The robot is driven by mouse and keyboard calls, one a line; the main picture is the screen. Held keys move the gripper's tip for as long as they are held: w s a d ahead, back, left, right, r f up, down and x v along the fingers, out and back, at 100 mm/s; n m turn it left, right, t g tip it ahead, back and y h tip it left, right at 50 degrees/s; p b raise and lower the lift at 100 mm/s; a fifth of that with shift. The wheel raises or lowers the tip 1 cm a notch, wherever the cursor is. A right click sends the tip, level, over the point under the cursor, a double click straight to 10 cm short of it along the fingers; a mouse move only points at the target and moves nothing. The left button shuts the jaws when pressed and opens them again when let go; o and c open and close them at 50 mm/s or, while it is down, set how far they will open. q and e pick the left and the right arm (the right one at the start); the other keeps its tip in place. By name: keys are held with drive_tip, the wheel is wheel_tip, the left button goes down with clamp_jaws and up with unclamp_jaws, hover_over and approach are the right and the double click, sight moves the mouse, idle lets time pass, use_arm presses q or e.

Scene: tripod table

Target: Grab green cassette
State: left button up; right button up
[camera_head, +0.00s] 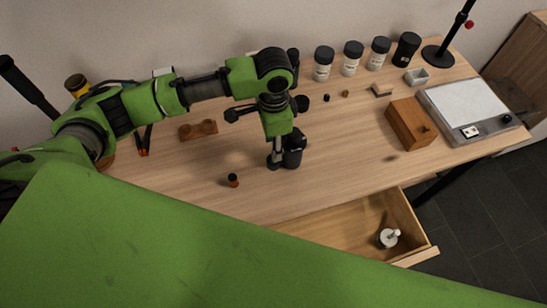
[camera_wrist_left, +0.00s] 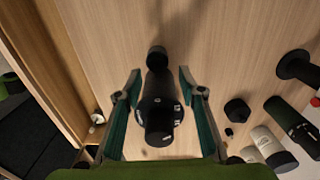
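I see no green cassette in either view. My left gripper (camera_head: 280,158) reaches down over the middle of the wooden table (camera_head: 330,165). In the left wrist view, its two teal-padded fingers (camera_wrist_left: 159,74) are apart. A black cylindrical thing with small white markings (camera_wrist_left: 160,117) shows between them, with gaps on both sides. In the head view, a dark rounded body (camera_head: 294,147) shows at the gripper; its shape is partly hidden by the arm. My right gripper is in neither view.
Several jars (camera_head: 352,60) stand along the back beside a lamp base (camera_head: 437,57). A wooden box (camera_head: 404,124) and a white-topped device (camera_head: 466,103) are at right. An open drawer (camera_head: 345,232) holds a white mortar (camera_head: 386,239). A small orange-black vial (camera_head: 233,181) stands in front.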

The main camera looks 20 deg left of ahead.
use_arm(q)
drive_tip(key=f, duration=0.3)
drive_tip(key=shift+s+f+p, duration=0.25)
drive_tip(key=shift+s+p, duration=0.05)
drive_tip(key=shift+w+f, duration=0.1)
drive_tip(key=shift+f, duration=0.1)
drive_tip(key=c, duration=0.9)
drive_tip(key=shift+r, duration=0.15)
